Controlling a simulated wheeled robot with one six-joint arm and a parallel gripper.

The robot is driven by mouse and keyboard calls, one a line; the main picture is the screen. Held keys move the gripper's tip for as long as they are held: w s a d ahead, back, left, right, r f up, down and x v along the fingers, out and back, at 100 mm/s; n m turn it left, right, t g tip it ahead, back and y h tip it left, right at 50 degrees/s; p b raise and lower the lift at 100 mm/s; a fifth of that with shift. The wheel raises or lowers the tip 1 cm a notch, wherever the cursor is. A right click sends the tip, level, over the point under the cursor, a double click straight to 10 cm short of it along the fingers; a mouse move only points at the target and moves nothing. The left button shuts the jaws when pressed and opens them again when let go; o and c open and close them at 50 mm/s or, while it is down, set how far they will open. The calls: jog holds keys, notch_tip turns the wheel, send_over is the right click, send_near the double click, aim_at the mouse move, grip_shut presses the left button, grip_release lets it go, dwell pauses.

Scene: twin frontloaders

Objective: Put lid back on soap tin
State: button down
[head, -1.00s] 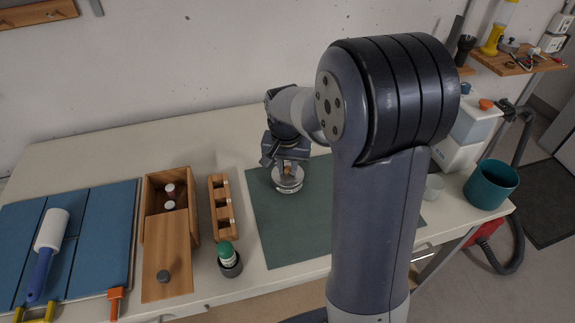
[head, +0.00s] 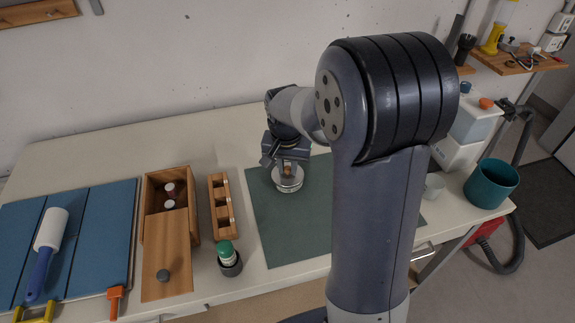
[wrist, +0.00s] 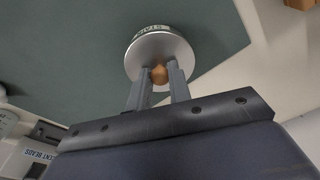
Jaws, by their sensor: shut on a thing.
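My gripper (wrist: 160,85) is shut on the small orange-brown knob (wrist: 159,74) of a round silver lid (wrist: 150,50). In the wrist view, a pale side band with dark lettering, partly readable, shows past the lid's far edge. It appears to belong to the soap tin (head: 288,186), which stands on the dark green mat in the head view. The lid is over the tin and looks level. Whether it is fully seated cannot be told. The lid hides the tin's inside, and my gripper partly covers the lid in the head view.
The green mat (head: 290,235) has free room in front of the tin. To the left are a slotted wooden rack (head: 222,207), a green-capped bottle (head: 226,250) and a wooden box (head: 168,235). A white cup (head: 434,186) and teal bucket (head: 491,184) are at right.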

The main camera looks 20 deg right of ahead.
dwell(0.3)
jog(key=c, duration=0.7)
grip_release()
jog(key=shift+c, duration=0.2)
jog(key=shift+r, duration=0.15)
jog(key=shift+r+p, duration=2.75)
jog(key=shift+r, duration=0.6)
grip_shut()
jog(key=shift+f, duration=0.15)
